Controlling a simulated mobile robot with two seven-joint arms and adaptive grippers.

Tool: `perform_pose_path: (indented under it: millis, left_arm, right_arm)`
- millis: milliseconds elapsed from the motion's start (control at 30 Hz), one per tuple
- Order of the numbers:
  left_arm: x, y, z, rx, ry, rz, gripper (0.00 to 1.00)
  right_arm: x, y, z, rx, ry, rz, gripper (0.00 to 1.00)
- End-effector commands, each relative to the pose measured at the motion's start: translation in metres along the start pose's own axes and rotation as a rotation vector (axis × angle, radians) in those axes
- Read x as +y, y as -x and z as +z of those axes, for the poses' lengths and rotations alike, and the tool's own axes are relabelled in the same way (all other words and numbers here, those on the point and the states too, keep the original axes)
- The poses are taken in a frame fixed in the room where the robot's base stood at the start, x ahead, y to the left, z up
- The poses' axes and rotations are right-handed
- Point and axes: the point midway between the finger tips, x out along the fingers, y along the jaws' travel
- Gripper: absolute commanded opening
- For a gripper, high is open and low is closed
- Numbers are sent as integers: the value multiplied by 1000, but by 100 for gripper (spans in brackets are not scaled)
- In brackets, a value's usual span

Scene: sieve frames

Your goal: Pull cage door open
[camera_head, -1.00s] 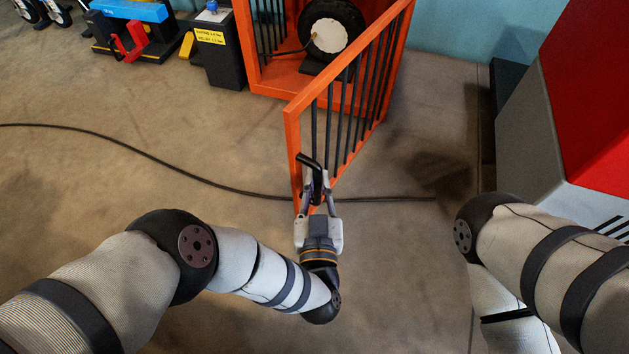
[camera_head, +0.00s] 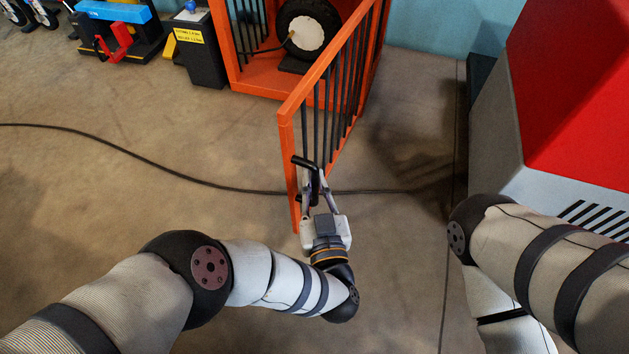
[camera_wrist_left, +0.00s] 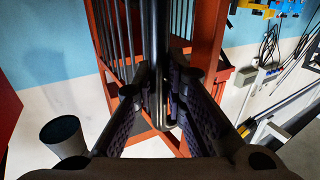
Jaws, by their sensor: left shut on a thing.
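The orange cage door (camera_head: 288,160) with dark bars stands swung out from the orange cage (camera_head: 236,72), hinged on the cage's right side. My left gripper (camera_head: 315,190) is shut on the black door handle (camera_head: 305,162) near the door's free edge. In the left wrist view the handle (camera_wrist_left: 157,60) is a dark upright bar between the two fingers of my left gripper (camera_wrist_left: 158,105). A wheel with a pale hub (camera_head: 306,33) sits inside the cage. My right arm shows at the right, but its gripper is out of view.
A red and grey cabinet (camera_head: 497,130) stands at the right. A black cable (camera_head: 150,165) lies across the floor. A dark box with a yellow label (camera_head: 200,60) stands left of the cage.

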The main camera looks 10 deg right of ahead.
Motion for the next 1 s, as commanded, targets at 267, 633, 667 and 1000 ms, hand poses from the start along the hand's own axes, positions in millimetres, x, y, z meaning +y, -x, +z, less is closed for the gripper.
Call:
perform_pose_path:
  millis: [267,633,667,1000]
  left_arm:
    - [1,-2,-2,4,0,3,33]
    - [1,9,0,0,0,4,33]
    - [1,15,0,-1,0,5,33]
    - [0,72,0,2,0,3,33]
  right_arm:
    - [0,0,0,0,0,0,40]
    - [0,0,0,0,0,0,40]
    - [0,0,0,0,0,0,40]
    - [0,0,0,0,0,0,40]
